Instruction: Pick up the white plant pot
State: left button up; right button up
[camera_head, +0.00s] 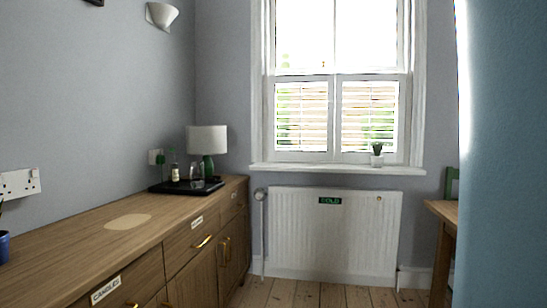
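A small white plant pot (377,160) with a green plant in it stands upright on the white windowsill (300,169), near the sill's right part. It is far off across the room, in front of the window's right pane. Neither of my grippers shows in the head view.
A long wooden sideboard (85,245) with brass handles runs along the left wall. A black tray (187,186) with bottles and a green lamp (207,145) stand at its far end. A radiator (333,235) is below the sill. A wooden table (440,209) is at right. Floorboards (310,295) between are clear.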

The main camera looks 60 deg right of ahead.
aim_at(377, 160)
jog(key=z, duration=2.6)
jog(key=i+l+u, duration=0.1)
jog(key=i+u, duration=0.15)
jog(key=i, duration=1.4)
